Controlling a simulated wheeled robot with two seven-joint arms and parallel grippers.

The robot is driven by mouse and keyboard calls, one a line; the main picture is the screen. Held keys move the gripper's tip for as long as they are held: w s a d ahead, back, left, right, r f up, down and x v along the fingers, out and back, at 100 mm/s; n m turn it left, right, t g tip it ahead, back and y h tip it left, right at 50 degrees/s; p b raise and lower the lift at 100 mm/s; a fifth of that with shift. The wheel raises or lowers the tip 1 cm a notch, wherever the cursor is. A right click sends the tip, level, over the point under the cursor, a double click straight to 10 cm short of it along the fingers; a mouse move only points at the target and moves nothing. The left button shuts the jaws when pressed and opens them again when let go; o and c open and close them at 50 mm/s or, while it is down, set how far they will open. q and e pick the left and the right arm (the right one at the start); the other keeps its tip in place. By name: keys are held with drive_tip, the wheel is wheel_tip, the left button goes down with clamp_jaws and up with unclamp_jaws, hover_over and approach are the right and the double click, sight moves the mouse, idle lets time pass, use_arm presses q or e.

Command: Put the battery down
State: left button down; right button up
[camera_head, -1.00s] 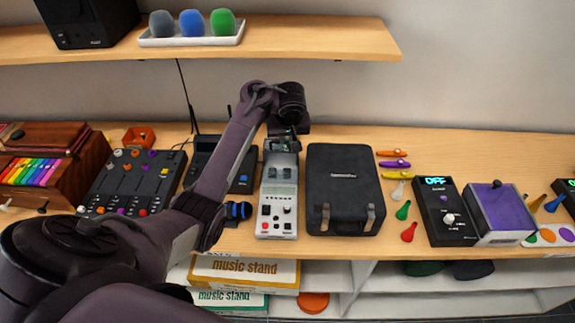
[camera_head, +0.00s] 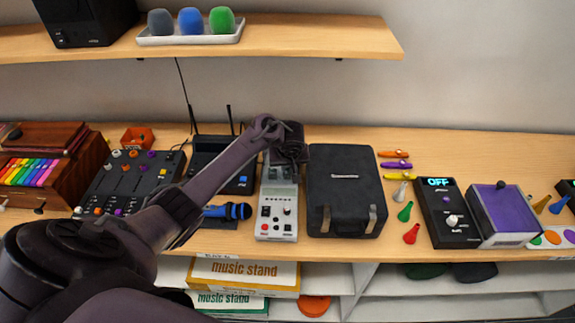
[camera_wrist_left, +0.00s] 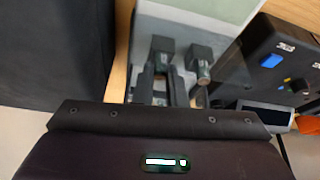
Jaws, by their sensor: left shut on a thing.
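My left gripper (camera_wrist_left: 181,62) hangs over the rear part of a pale grey instrument (camera_head: 277,217) that has red and black controls at its front. In the left wrist view the dark fingers are close together and point down at the instrument's light panel (camera_wrist_left: 220,10). A small cylinder with a metallic end, which seems to be the battery (camera_wrist_left: 203,72), shows at the fingers. It is largely hidden by them, and in the head view the wrist hides it. I cannot tell whether it touches the instrument. My right gripper is not in view.
A black case (camera_head: 343,195) stands close to the right of the instrument. A blue microphone (camera_head: 228,211) and a dark box with antennas (camera_head: 208,150) are close on its left. Small coloured pieces (camera_head: 397,164) lie right of the case. Bare tabletop shows behind the case.

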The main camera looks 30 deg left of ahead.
use_arm(q)
drive_tip(key=shift+f, duration=0.1)
drive_tip(key=c, duration=1.5)
unclamp_jaws()
drive_tip(key=shift+r, duration=0.25)
drive_tip(key=shift+p+v, duration=0.95)
drive_tip(key=shift+v, duration=4.95)
drive_tip(key=shift+d, duration=0.1)
